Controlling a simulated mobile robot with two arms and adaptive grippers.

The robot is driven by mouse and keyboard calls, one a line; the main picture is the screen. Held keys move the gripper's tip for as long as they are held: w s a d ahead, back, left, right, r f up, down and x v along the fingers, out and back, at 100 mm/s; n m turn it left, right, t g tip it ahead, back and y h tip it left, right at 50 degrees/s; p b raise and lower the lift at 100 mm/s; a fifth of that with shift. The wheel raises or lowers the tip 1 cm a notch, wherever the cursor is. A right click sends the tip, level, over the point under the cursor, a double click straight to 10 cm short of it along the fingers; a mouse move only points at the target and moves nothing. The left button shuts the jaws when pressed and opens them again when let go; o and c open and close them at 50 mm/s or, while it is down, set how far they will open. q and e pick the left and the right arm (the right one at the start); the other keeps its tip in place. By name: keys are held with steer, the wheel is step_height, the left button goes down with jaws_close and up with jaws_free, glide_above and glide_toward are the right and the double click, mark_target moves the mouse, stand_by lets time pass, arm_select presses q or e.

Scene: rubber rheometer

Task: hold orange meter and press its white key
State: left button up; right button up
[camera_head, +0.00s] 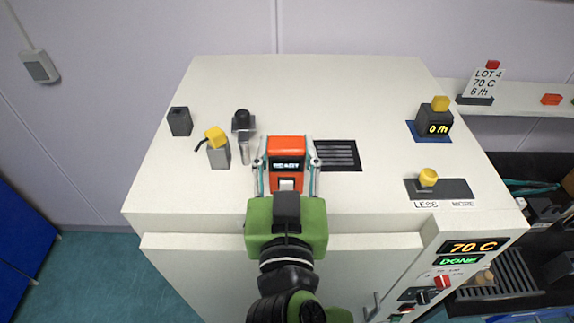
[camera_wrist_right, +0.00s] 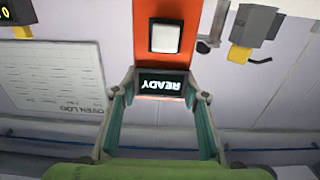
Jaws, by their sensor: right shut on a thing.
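The orange meter (camera_head: 287,147) stands at the front middle of the white machine top, its dark display reading READY. Its white key (camera_head: 287,184) shows below the display, near the gripper. My right gripper (camera_head: 287,162) is shut on the meter, one finger along each side. In the right wrist view the meter (camera_wrist_right: 142,55) appears upside down, with the white key (camera_wrist_right: 165,38) clear of the fingers and the display between the fingertips (camera_wrist_right: 160,93). I cannot tell whether the meter touches the surface. My left gripper is out of view.
A black vent (camera_head: 338,155) is close right. Farther right are the 0 /h unit (camera_head: 434,123) and a yellow knob (camera_head: 428,177).

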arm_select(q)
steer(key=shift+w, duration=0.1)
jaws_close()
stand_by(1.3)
